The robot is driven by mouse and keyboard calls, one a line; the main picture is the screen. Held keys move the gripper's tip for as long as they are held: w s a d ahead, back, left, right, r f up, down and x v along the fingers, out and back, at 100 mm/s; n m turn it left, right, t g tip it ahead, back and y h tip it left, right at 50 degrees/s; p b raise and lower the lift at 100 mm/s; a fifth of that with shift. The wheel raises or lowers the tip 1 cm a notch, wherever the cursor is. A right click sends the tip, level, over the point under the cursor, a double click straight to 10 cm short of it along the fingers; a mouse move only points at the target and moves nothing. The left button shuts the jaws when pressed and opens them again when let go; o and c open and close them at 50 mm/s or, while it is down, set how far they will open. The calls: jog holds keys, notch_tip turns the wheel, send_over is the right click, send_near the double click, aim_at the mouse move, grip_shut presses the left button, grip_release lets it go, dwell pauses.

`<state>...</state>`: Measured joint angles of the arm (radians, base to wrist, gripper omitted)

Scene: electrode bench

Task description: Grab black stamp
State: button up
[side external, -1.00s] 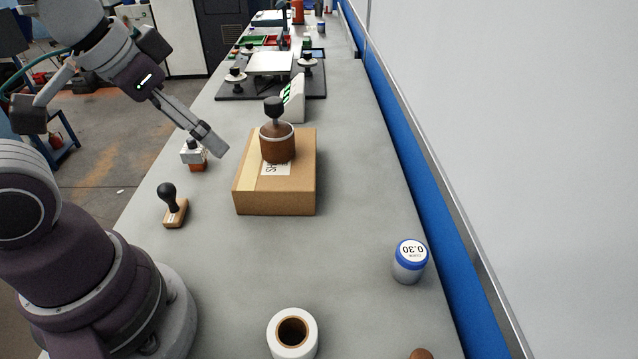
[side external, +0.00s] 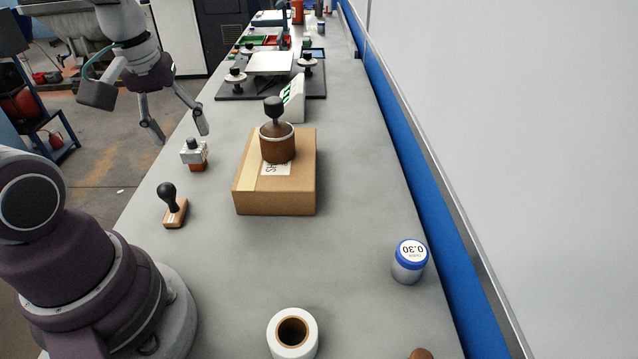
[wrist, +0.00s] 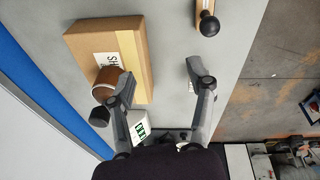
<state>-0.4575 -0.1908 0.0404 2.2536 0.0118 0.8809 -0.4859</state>
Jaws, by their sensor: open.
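The stamp with a black knob handle and a wooden base (side external: 174,206) stands upright at the bench's left side, in front of the cardboard box. It also shows at the top of the wrist view, where its black knob (wrist: 209,25) and wooden base are seen from above. My gripper (side external: 181,132) is open and empty, fingers pointing down above the bench's left edge, farther back than the stamp. In the wrist view my gripper (wrist: 160,76) has its two fingers spread apart, with the stamp beyond the fingertips, toward the upper right.
A cardboard box (side external: 275,199) carries a brown cylinder with a dark knob (side external: 277,147). A paper roll (side external: 292,335) and a blue-lidded jar (side external: 410,263) stand nearer. The bench around the stamp is clear.

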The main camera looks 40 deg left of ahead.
aim_at(172, 202)
jog(key=s+a+f+n, duration=0.1)
jog(key=a+n, duration=0.1)
jog(key=s+a+f+n+g, duration=0.1)
jog(key=a+f+n, duration=0.1)
jog(key=a+f+n+g, duration=0.1)
jog(key=a+n, duration=0.1)
jog(key=n, duration=0.1)
jog(key=shift+s+a+f+h, duration=0.1)
jog(key=shift+s+f+h, duration=0.3)
jog(key=f, duration=1)
jog(key=shift+s+f, duration=0.2)
jog(key=shift+s, duration=0.1)
grip_shut()
